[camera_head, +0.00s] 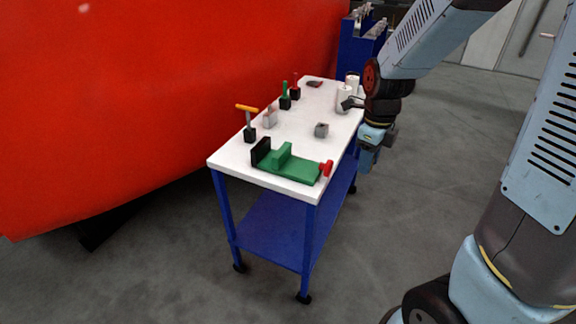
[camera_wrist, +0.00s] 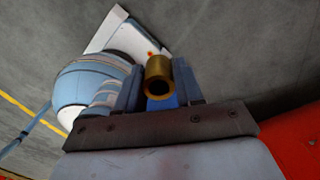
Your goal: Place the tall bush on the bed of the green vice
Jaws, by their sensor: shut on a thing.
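The green vice (camera_head: 300,170) lies on the near end of the white table top, with a black end piece at left and a red knob at right. Its green bed looks clear. My gripper (camera_head: 367,158) points down just right of the table's right edge in the picture, apart from the vice. In the wrist view my gripper (camera_wrist: 158,88) is shut on a brass-coloured hollow bush (camera_wrist: 158,68), with a blue finger on each side. I see the bush's open end. The bush cannot be made out in the head view.
The white table (camera_head: 222,160) also bears a grey block (camera_head: 321,130), an orange-handled tool (camera_head: 248,122), green and red-topped tools in black holders, and white cylinders (camera_head: 343,98). A large red body (camera_head: 150,90) stands close behind it.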

